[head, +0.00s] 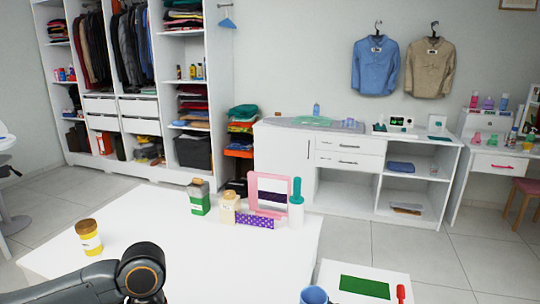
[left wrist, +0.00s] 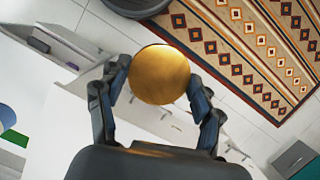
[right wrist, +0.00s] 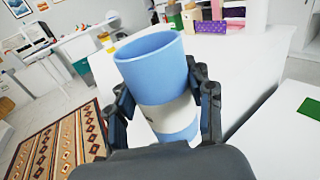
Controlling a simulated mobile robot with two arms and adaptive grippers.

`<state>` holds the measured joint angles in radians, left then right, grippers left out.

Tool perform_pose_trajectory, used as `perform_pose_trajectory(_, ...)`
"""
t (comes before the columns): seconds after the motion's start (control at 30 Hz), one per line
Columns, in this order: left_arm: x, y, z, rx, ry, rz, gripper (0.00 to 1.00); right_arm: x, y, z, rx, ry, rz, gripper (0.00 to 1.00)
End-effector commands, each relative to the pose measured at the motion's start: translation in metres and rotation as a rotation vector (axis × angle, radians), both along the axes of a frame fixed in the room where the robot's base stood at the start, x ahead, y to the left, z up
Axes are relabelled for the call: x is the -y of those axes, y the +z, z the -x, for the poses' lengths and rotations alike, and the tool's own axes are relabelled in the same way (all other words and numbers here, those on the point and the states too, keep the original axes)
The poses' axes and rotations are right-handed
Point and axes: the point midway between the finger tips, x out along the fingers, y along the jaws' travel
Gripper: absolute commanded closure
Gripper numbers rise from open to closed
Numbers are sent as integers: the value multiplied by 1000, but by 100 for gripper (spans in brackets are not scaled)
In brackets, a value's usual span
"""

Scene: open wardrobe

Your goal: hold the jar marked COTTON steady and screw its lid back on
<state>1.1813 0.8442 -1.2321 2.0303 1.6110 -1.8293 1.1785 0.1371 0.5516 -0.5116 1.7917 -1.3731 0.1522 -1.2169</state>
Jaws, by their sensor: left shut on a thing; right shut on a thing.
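A blue jar (right wrist: 165,90) with a white label (right wrist: 172,115) is held by my right gripper (right wrist: 162,105). Its mouth is open and it tilts in the right wrist view; the label's writing cannot be read. Its blue rim (head: 314,295) shows at the bottom edge of the head view. A round gold lid (left wrist: 160,73) is between the fingers of my left gripper (left wrist: 160,85), which is shut on it. My grippers are not clearly seen in the head view.
A white table (head: 215,255) carries a yellow jar with a brown lid (head: 90,238), a green container (head: 198,198), a cream bottle (head: 229,208), a pink frame (head: 270,192) and a teal-topped bottle (head: 296,205). A small white table (head: 350,270) holds a green mat (head: 365,287).

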Motion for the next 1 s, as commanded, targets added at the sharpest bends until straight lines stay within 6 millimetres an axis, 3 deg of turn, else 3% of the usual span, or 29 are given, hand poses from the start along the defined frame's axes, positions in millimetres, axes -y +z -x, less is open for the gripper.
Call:
perform_pose_trajectory(0.87, 0, 0, 0, 0, 0, 0, 51, 13, -1, 60, -5, -138, -5, 100)
perform_pose_trajectory(1.0, 0, 0, 0, 0, 0, 0, 51, 19, 0, 76, -7, -181, -5, 100)
